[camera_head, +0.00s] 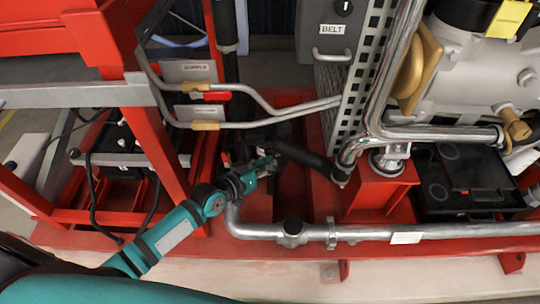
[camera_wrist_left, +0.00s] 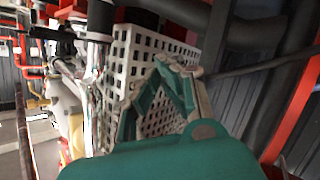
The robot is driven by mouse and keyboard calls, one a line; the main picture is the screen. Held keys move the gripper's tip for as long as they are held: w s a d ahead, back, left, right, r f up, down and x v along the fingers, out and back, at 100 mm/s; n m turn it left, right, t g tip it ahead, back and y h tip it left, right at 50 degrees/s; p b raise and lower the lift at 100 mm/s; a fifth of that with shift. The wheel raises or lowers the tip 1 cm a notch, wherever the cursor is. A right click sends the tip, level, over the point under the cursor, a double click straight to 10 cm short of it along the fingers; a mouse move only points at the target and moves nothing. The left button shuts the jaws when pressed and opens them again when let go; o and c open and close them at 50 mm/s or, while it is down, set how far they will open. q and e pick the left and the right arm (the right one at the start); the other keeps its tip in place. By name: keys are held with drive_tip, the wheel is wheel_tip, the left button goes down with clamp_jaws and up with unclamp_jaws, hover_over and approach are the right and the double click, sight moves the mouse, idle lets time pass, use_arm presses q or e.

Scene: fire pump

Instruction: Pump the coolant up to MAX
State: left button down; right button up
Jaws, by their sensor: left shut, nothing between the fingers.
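My left gripper (camera_head: 266,165) is dark with teal parts and reaches in over the red base frame. Its fingers are shut and empty, at the left end of a black hose (camera_head: 305,156); I cannot tell whether they touch it. In the left wrist view my left gripper (camera_wrist_left: 178,64) shows its fingers drawn together in front of a perforated metal plate (camera_wrist_left: 128,48). I cannot make out a coolant level or a MAX mark in either view. No pump handle can be told for sure. My right gripper is not in view.
A silver pipe (camera_head: 375,232) runs along the front of the red frame. A slotted metal post (camera_head: 365,75) stands beside a grey box labelled BELT (camera_head: 327,32). Thin pipes with a red-handled valve (camera_head: 210,95) lie behind my arm. A black battery-like box (camera_head: 475,175) sits at right.

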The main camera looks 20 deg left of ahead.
use_arm(q)
drive_tip(key=shift+w+a+r, duration=0.2)
drive_tip(key=shift+w+a, duration=0.05)
drive_tip(key=shift+w, duration=0.4)
idle(0.5)
drive_tip(key=shift+s, duration=0.15)
drive_tip(key=shift+s+d+f+p, duration=0.1)
drive_tip(key=shift+s+d+p, duration=0.2)
drive_tip(key=shift+s, duration=0.35)
drive_tip(key=shift+s+d+p, duration=0.15)
drive_tip(key=shift+s+p, duration=0.25)
drive_tip(key=shift+s, duration=0.25)
drive_tip(key=shift+s, duration=0.1)
drive_tip(key=s+p, duration=0.1)
drive_tip(key=s+d, duration=0.1)
drive_tip(key=s, duration=0.1)
drive_tip(key=s+p, duration=0.1)
drive_tip(key=shift+s+d+p, duration=0.25)
drive_tip(key=shift+s+p, duration=0.1)
